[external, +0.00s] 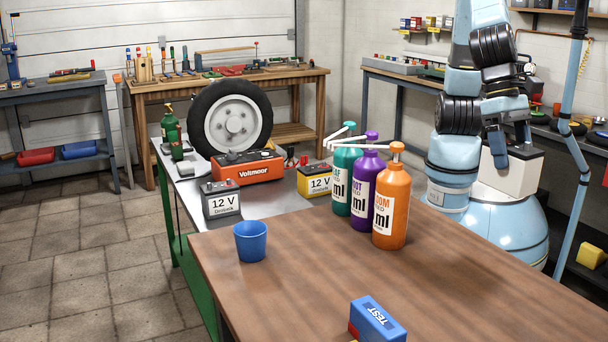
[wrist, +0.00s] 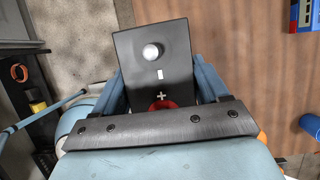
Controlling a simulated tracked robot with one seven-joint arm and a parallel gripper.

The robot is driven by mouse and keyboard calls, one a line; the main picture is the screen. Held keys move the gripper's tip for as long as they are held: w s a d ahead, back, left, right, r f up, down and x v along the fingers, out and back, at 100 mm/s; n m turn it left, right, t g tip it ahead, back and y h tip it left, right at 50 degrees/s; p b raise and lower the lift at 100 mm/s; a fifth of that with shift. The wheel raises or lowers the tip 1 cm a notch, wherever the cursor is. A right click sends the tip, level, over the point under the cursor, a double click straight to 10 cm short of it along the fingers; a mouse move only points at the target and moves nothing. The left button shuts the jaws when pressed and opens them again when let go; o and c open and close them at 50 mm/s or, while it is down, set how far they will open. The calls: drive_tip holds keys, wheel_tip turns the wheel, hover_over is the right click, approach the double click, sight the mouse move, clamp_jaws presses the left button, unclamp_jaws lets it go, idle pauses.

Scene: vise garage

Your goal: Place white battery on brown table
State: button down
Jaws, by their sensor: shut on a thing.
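The white battery (external: 510,172), with a black top, is held up at the right of the external view, beyond the far right edge of the brown table (external: 300,285). My gripper (external: 505,148) is shut on it from above. In the wrist view the battery's black top (wrist: 145,75) shows a round post, a plus sign and a red ring, between the two blue fingers of my gripper (wrist: 160,85). There the brown table (wrist: 240,60) lies to the right, and floor shows behind the battery. The battery's underside is hidden.
On the table stand teal (external: 346,170), purple (external: 367,195) and orange (external: 392,205) pump bottles, a blue cup (external: 250,241) and a blue TEST box (external: 376,320). The table's middle and right are clear. A metal bench (external: 275,207) with other batteries adjoins it.

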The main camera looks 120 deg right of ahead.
sight(509, 172)
wheel_tip(509, 172, down, 4)
drive_tip(key=shift+w+a+f, duration=0.1)
drive_tip(key=shift+f, duration=0.1)
drive_tip(key=shift+w+a+f, duration=1.55)
drive_tip(key=shift+w+f, duration=0.15)
drive_tip(key=shift+f, duration=0.45)
drive_tip(key=shift+w+a+f, duration=1.55)
drive_tip(key=shift+w+f, duration=0.15)
drive_tip(key=shift+f, duration=0.45)
drive_tip(key=shift+w+a+f, duration=1.55)
drive_tip(key=shift+w+f, duration=0.15)
drive_tip(key=shift+f, duration=0.45)
unclamp_jaws()
drive_tip(key=shift+f, duration=0.15)
